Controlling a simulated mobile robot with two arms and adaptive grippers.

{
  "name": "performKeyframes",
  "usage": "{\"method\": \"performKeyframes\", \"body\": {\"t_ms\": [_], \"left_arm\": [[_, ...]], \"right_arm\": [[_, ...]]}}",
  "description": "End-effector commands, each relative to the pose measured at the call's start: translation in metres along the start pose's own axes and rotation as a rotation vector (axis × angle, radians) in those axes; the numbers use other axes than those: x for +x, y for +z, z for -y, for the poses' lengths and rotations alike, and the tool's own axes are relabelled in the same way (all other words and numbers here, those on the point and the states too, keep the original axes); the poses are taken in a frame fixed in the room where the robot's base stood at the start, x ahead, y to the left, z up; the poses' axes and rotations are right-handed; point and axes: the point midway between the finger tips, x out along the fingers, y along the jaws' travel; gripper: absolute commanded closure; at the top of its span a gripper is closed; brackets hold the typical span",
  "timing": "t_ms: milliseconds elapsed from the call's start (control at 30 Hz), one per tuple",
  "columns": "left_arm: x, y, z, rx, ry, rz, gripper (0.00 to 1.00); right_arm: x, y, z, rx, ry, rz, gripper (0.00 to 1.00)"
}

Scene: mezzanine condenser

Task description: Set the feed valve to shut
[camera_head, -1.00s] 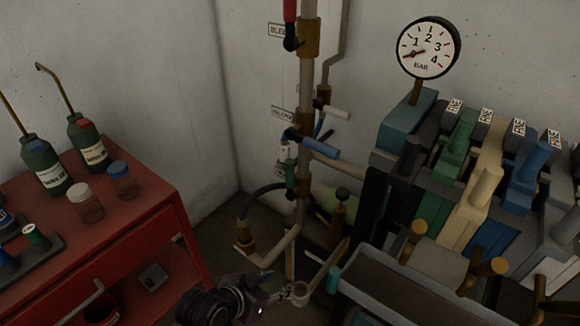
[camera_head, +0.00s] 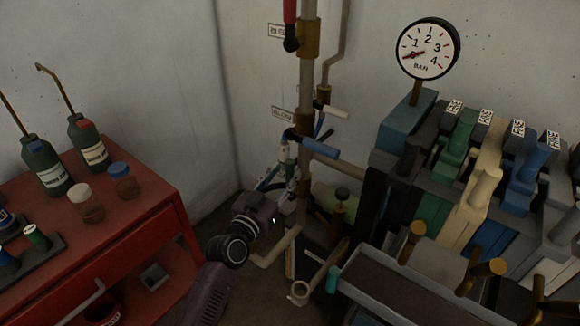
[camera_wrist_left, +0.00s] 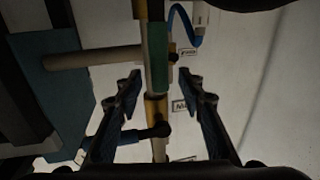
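A vertical pipe (camera_head: 306,75) against the back wall carries several coloured valve handles: a red handle (camera_head: 290,15) at the top, a blue handle (camera_head: 320,149) pointing right, and a green part (camera_head: 291,172) lower down. The wall labels are too blurred to show which is the feed valve. My left gripper (camera_head: 284,178) is at the pipe's lower part, close to the green part. In the left wrist view, my left gripper (camera_wrist_left: 155,83) is open, its fingers on either side of the pipe and its green section (camera_wrist_left: 160,65). The blue handle (camera_wrist_left: 140,135) shows there too. Contact cannot be told. My right gripper is not in view.
A red cabinet (camera_head: 130,235) with bottles and jars stands at left. A pressure gauge (camera_head: 428,48) and a bank of coloured blocks (camera_head: 475,170) stand at right. A white handle (camera_head: 336,112) juts from a thinner pipe. A bent pipe (camera_head: 275,254) runs low near the floor.

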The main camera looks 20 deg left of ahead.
Motion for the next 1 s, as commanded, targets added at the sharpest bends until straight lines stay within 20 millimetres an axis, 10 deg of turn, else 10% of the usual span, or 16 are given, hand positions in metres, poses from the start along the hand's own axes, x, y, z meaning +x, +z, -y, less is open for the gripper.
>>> {"method": "performKeyframes", "body": {"t_ms": [633,1000], "left_arm": [[0.035,0.000,0.000,0.001,0.000,0.001,0.64],[0.035,0.000,0.000,0.001,0.000,0.001,1.00]], "right_arm": [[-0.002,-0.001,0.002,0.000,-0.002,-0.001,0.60],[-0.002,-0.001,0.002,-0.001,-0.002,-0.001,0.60]]}}
